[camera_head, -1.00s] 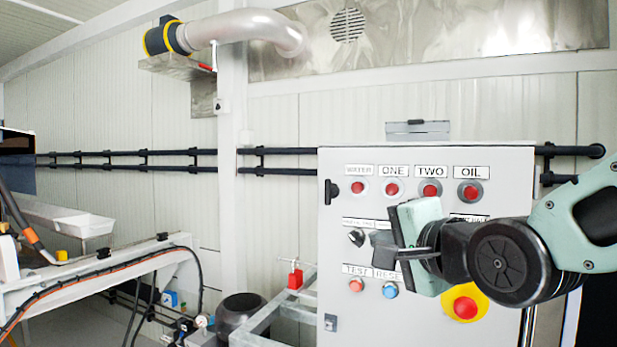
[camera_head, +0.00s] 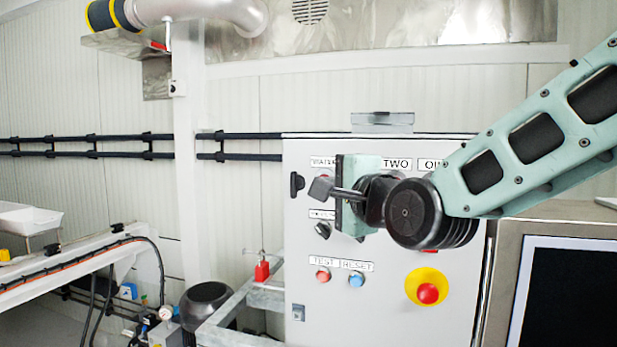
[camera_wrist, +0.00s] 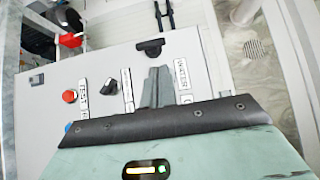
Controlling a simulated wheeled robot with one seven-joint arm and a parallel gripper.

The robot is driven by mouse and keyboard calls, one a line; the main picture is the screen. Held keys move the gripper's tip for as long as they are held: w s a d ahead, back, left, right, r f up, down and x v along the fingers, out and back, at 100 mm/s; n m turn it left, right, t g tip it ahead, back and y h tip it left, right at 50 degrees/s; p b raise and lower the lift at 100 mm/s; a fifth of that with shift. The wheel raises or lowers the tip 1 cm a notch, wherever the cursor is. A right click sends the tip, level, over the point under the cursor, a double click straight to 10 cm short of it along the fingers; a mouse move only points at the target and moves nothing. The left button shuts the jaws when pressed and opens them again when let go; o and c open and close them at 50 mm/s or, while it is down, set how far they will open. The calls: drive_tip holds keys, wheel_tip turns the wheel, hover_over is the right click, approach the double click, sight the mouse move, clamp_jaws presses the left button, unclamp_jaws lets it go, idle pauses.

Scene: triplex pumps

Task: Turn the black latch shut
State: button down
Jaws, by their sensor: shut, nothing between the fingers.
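The black latch (camera_head: 297,185) is a small dark handle at the upper left edge of the white control cabinet (camera_head: 300,245). Its long part looks upright in the head view, with a short stub to the right. In the wrist view the latch (camera_wrist: 150,48) shows just beyond my fingertips. My gripper (camera_head: 320,188) is shut and empty, in front of the cabinet's top button row, just right of the latch. A small gap shows between fingertips and latch in both views; I cannot tell the depth. My fingers (camera_wrist: 158,82) hide part of the panel.
A red emergency button (camera_head: 428,293) on yellow sits lower right on the cabinet. Test and reset buttons (camera_head: 356,280) and a black selector knob (camera_head: 322,229) are below my gripper. A monitor (camera_head: 570,295) stands at right. Black rails (camera_head: 90,145) run along the left wall.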

sight(294, 185)
drive_tip(key=shift+p+x, duration=1.3)
drive_tip(key=shift+x, duration=2)
drive_tip(key=shift+w+r, duration=0.1)
drive_tip(key=shift+n+g, duration=0.3)
